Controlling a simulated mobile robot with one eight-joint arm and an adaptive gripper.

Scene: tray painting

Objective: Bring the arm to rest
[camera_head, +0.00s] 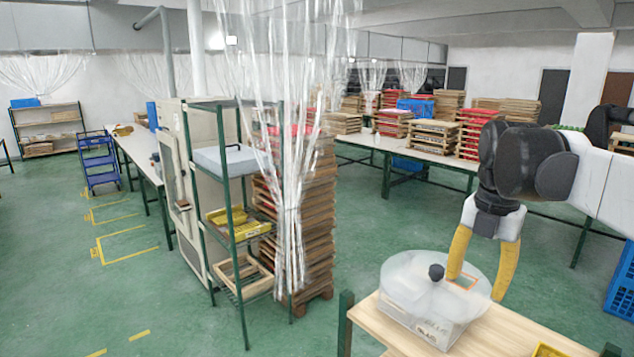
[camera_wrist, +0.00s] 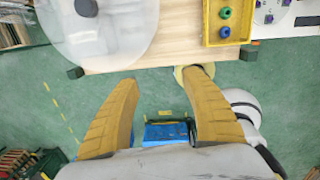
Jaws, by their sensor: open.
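My gripper (camera_head: 478,285) is at the right of the head view, its two yellow fingers pointing down and spread apart. It is empty. In the head view it overlaps the right part of a round translucent disc with a black knob (camera_head: 436,271) on a white box (camera_head: 425,322) on the wooden table. In the wrist view my open gripper (camera_wrist: 160,76) points toward the near table edge, with green floor between the fingers. The disc (camera_wrist: 112,35) lies beyond the fingers to the upper left. I see no contact between the fingers and anything.
A wooden table (camera_head: 500,335) stands at the front right. A yellow tray (camera_wrist: 211,25) holding green and blue round pieces is on it. A metal shelf (camera_head: 243,215) stands left of centre, beside stacked wooden trays (camera_head: 315,235). A blue crate (camera_head: 622,285) is at the right edge. Green floor is open between.

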